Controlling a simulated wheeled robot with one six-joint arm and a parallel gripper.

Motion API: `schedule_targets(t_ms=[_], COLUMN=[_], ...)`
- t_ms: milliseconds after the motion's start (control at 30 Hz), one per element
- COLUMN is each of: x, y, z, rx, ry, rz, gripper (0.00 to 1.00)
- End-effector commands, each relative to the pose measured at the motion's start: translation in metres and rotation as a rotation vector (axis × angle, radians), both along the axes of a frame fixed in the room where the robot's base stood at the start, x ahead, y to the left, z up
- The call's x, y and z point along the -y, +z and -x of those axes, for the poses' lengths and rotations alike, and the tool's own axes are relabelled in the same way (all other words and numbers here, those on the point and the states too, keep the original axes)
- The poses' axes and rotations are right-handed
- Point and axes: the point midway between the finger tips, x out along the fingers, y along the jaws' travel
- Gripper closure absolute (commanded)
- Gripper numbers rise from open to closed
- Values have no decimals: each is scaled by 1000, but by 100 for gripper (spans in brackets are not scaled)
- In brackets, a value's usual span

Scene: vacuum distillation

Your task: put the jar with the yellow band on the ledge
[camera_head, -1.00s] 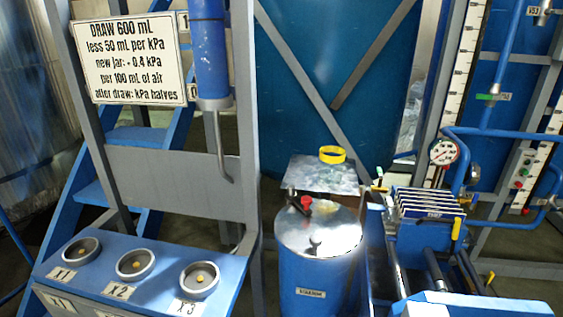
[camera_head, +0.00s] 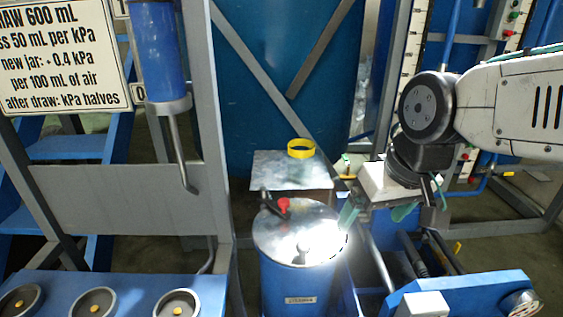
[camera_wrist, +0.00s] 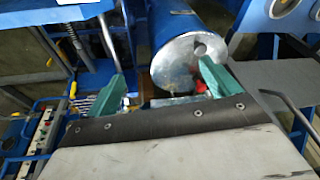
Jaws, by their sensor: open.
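The yellow band (camera_head: 301,148) shows as a bright ring standing on a flat metal plate (camera_head: 265,172) behind the blue drum. Any clear jar body around the band is too faint to make out. I cannot tell which surface is the ledge. My gripper (camera_head: 376,212) is to the right of the drum lid, in front of and to the right of the banded jar, apart from it. Its green fingers are spread with nothing between them. In the wrist view my gripper (camera_wrist: 162,72) points toward the drum lid (camera_wrist: 188,62); the jar is not seen there.
The blue drum (camera_head: 298,280) has a red-handled valve (camera_head: 283,205) on its lid, close to my gripper. A blue panel with several round cups (camera_head: 94,303) is at lower left. A blue tube with a bent spout (camera_head: 187,175) hangs above it. Blue framework (camera_head: 470,290) fills the lower right.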

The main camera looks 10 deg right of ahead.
Motion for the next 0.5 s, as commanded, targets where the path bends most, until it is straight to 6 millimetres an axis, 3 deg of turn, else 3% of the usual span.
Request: schedule_targets(t_ms=[100, 300, 400, 500], x=[-27, -53, -52, -45], y=[-10, -26, -37, -50], z=[-76, -197, -245, -279], rx=[160, 472, 612, 726], ry=[21, -40, -100, -163], rz=[-65, -98, -60, 0], gripper=[12, 12, 12, 12])
